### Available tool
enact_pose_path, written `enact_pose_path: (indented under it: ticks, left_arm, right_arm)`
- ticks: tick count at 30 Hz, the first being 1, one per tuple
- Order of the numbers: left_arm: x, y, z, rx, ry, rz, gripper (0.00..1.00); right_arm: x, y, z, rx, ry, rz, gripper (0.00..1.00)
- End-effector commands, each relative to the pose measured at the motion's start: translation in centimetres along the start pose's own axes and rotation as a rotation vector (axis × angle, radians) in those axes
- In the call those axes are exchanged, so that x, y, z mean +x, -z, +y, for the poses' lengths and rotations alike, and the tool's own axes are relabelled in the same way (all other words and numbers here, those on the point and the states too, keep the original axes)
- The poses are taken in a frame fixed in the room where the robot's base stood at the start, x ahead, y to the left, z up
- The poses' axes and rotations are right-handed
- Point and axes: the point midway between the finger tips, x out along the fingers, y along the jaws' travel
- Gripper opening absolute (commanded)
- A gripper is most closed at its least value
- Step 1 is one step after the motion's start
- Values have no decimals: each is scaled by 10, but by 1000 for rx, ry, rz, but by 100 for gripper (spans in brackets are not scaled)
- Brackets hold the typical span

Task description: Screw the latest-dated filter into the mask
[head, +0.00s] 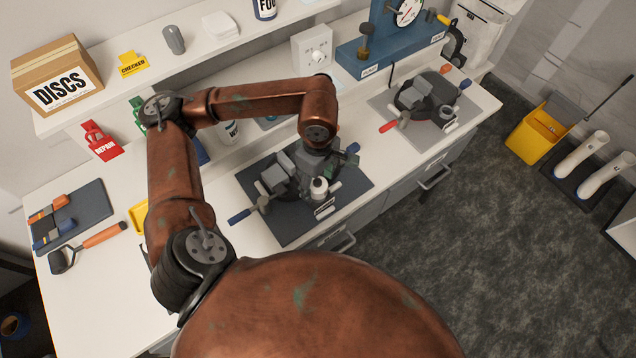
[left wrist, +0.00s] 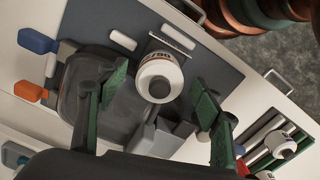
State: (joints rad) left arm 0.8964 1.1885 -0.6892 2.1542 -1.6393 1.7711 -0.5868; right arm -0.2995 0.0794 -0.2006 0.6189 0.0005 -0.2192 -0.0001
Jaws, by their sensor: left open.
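A white round filter (left wrist: 160,77) with dark and red print and a dark centre shows in the left wrist view. It shows as a small white cylinder in the head view (head: 319,187). My right gripper is not in view.
A rack with more white cylinders (left wrist: 279,145) shows at the lower right of the left wrist view. A second mat with a similar mask (head: 433,88) lies farther right on the bench. A discs box (head: 58,75) stands on the shelf. Tools lie at the left end.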

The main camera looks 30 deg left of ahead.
Motion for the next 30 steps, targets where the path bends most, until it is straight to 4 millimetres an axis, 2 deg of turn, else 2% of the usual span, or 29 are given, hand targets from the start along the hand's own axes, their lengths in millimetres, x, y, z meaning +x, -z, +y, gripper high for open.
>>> enact_pose_path:
  ticks: [9,15,21,30]
  left_arm:
    - [-64,0,1,0,-6,0,60]
    - [-97,0,1,0,-4,0,60]
    - [-110,0,0,1,-2,0,60]
    - [-112,0,0,0,-2,0,60]
  right_arm:
    - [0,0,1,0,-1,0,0]
    - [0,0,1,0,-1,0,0]
    - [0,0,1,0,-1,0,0]
    - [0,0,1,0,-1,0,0]
